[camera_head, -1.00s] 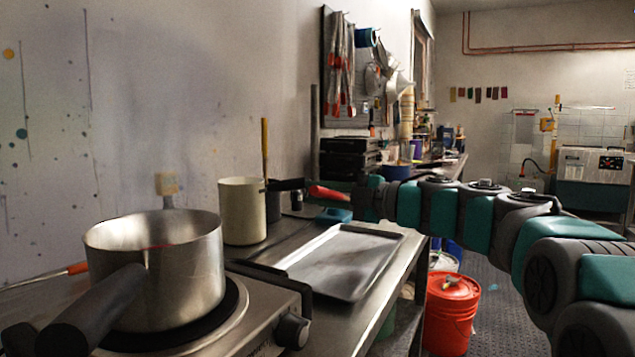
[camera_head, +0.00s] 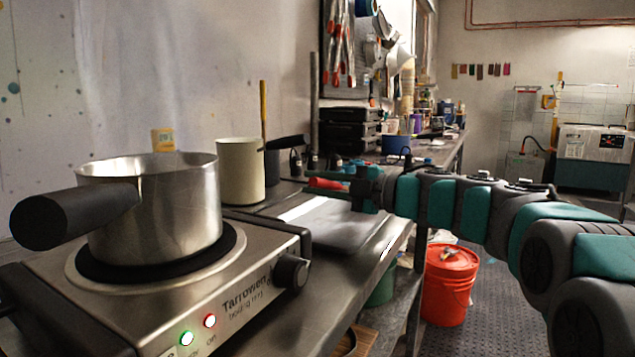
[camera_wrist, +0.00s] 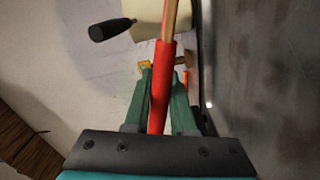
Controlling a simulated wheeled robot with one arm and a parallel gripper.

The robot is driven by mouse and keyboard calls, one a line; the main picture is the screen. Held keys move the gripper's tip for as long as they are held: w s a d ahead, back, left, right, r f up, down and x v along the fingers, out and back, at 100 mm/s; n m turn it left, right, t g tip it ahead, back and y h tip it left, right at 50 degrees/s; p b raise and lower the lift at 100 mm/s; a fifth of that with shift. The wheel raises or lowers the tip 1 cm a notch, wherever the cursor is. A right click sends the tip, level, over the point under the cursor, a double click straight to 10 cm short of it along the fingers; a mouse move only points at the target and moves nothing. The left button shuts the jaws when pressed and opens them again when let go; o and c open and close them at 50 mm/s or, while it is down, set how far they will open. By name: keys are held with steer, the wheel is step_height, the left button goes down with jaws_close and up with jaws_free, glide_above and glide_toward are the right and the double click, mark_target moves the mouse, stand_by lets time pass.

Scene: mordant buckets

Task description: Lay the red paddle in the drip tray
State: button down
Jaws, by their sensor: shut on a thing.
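My gripper (camera_head: 352,185) is shut on the red paddle (camera_head: 324,183), above the far part of the drip tray (camera_head: 340,228). The drip tray is a flat grey metal tray on the bench, just beyond the hot plate. In the wrist view, the paddle's red handle (camera_wrist: 160,85) lies between my green fingers (camera_wrist: 160,78), with a wooden shaft running up out of frame. The paddle's far end is hidden. I cannot tell from these views how high the paddle is above the tray.
A steel pot (camera_head: 155,215) with a black handle stands on a hot plate (camera_head: 215,285) in the left foreground. A cream container (camera_head: 240,170) stands behind the tray's left side. A red bucket (camera_head: 450,285) is on the floor, right of the bench. Black boxes (camera_head: 350,137) stand farther back.

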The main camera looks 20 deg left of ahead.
steer(key=c, duration=0.7)
jaws_free()
steer(key=shift+d, duration=0.1)
steer(key=shift+s+d, duration=0.15)
steer(key=shift+d, duration=1.75)
steer(key=shift+s+d, duration=0.1)
steer(key=shift+d, duration=1.8)
steer(key=shift+d, duration=0.1)
